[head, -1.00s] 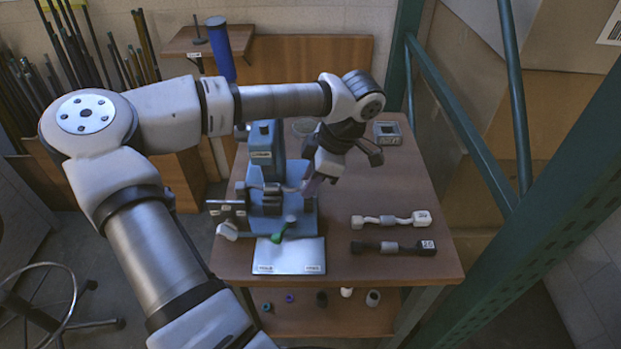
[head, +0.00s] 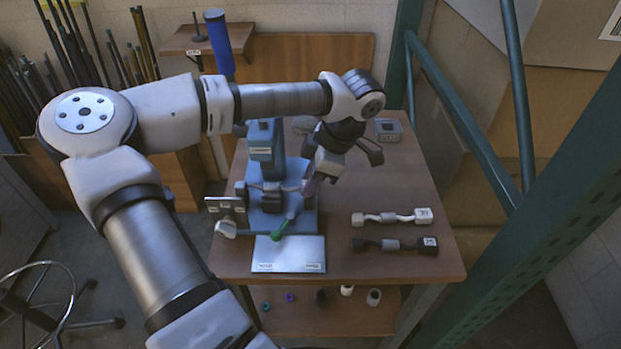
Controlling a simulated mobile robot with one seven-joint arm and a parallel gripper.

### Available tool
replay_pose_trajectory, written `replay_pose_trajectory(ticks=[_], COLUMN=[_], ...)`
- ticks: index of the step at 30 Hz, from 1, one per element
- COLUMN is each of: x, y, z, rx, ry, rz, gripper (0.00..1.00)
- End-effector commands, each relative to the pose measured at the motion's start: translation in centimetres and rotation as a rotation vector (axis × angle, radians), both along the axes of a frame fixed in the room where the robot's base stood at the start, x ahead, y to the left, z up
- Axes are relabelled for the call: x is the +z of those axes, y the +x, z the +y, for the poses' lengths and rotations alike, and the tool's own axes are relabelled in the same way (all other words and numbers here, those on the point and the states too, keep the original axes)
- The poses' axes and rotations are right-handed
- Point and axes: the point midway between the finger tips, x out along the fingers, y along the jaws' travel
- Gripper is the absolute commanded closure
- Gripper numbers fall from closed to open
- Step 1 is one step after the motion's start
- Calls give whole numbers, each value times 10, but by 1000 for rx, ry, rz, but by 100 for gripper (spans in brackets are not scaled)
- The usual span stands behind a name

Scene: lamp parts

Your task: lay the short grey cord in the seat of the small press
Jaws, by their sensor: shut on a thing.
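The small blue press (head: 264,143) stands at the back left of the table, its dark seat block (head: 271,200) low in front of its column. My gripper (head: 308,189) is at the press's right side, pointing down and left, and shut on the short grey cord (head: 289,187). The cord runs left from the fingers across the seat area, and a dark end shows at the left (head: 241,189). Whether the cord touches the seat or is a little above it, I cannot tell. The fingertips are small and partly hidden.
A white cord (head: 391,217) and a black cord (head: 394,244) lie at the right of the table. A grey box (head: 388,130) sits at the back right.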

Motion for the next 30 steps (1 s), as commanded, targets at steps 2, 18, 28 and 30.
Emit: replay_pose_trajectory(ticks=[2, 18, 28, 30], x=[0, 6, 66, 80], y=[0, 1, 1, 1], z=[0, -2, -28, -35], rx=[0, 0, 1, -1], ry=[0, 0, 0, 0], rz=[0, -2, -6, -5], gripper=[71, 50, 50, 50])
